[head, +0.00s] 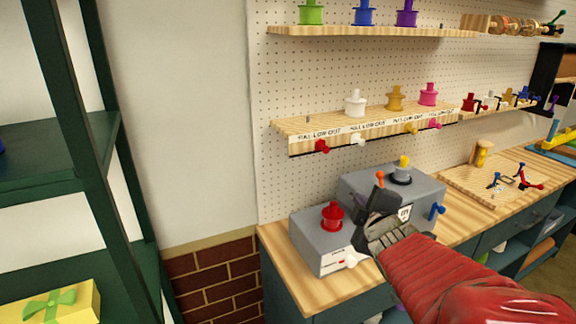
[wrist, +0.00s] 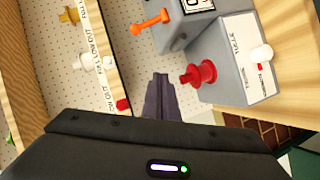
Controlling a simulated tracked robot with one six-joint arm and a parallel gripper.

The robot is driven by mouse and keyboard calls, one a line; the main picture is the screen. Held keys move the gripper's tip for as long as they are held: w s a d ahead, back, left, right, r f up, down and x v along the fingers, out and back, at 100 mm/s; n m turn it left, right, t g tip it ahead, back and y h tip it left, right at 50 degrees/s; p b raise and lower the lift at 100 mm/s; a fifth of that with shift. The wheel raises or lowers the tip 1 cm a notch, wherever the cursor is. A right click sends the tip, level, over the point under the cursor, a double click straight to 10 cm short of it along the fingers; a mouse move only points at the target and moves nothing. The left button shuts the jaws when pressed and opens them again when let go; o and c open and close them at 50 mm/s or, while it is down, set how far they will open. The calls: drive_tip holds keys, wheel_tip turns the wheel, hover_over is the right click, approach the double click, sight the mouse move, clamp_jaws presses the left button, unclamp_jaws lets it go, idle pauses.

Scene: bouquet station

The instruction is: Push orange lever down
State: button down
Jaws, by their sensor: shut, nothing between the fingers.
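The orange lever (head: 380,180) sticks up just behind my gripper in the head view. In the wrist view the orange lever (wrist: 151,22) shows near the top, with its round end free and its base on a grey box (wrist: 182,35). My gripper (head: 378,200) is shut and empty, in front of the larger grey box (head: 432,190). In the wrist view my gripper's fingertips (wrist: 160,78) are together, below the lever and apart from it in the picture. My gripper hides the lever's base in the head view.
A smaller grey box (head: 312,240) with a red knob (head: 333,215) stands beside my gripper. The larger box carries a yellow-topped knob (head: 402,170) and a blue lever (head: 437,210). A shelf (head: 300,127) with coloured pull knobs hangs above.

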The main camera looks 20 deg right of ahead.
sight(381, 183)
drive_tip(key=d+n+t, duration=0.1)
drive_tip(key=n, duration=0.1)
drive_tip(key=d+n+t+y, duration=0.1)
drive_tip(key=n, duration=0.1)
drive_tip(key=d+n+t, duration=0.1)
drive_tip(key=d+n, duration=0.1)
drive_tip(key=shift+s+r+y, duration=0.1)
drive_tip(key=shift+r+y, duration=0.15)
drive_tip(key=shift+y, duration=0.15)
drive_tip(key=x, duration=1)
drive_tip(key=shift+s+d+r, duration=0.1)
drive_tip(key=shift+s+d, duration=0.45)
drive_tip(key=shift+d, duration=0.25)
drive_tip(key=shift+s+d, duration=0.55)
drive_tip(key=shift+d, duration=0.25)
